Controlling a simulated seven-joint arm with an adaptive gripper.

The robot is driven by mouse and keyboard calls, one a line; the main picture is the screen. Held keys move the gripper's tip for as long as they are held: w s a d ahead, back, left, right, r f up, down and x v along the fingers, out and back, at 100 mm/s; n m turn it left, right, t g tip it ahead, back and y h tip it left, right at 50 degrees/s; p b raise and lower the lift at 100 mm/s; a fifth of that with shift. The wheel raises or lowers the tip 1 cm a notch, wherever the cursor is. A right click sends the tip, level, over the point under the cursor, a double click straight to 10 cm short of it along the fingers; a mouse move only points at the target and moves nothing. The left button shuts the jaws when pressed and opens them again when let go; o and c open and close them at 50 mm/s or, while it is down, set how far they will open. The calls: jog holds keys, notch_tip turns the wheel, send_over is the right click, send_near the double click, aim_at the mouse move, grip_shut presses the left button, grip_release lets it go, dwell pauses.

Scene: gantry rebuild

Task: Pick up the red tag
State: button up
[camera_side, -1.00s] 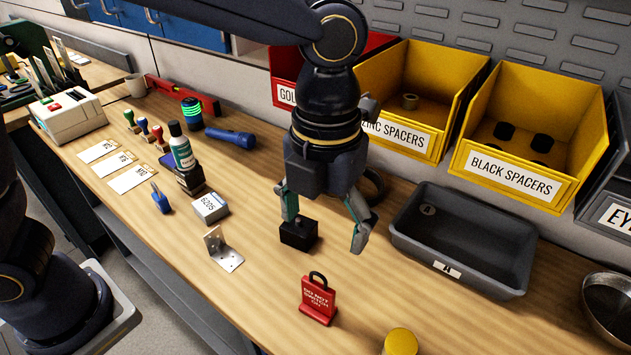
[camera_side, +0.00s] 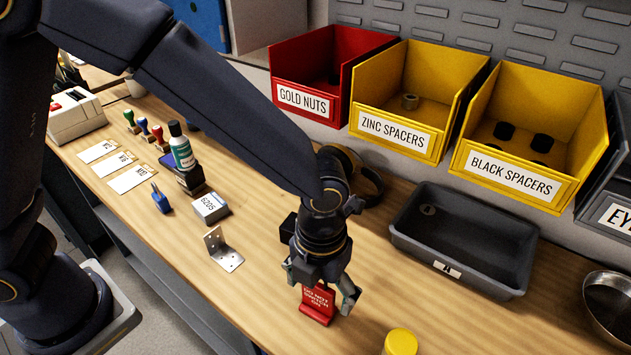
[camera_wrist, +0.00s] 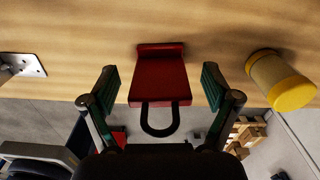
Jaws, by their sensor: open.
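The red tag (camera_side: 318,304) stands upright on the wooden bench near its front edge, with white print on its face. In the wrist view the red tag (camera_wrist: 160,82) lies between the two fingers, its dark loop toward my gripper. My gripper (camera_side: 322,290) is over the tag from above, and its fingers hide the tag's loop and upper part in the side view. In the wrist view my gripper (camera_wrist: 160,88) is open, with a gap between each green-padded finger and the tag.
A yellow-capped cylinder (camera_side: 401,343) stands to the right of the tag, and a metal angle bracket (camera_side: 223,250) to the left. A grey tray (camera_side: 465,240) is behind on the right. Labelled bins line the back, including black spacers (camera_side: 512,175).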

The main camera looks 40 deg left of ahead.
jog(key=shift+f, duration=0.3)
jog(key=c, duration=1.3)
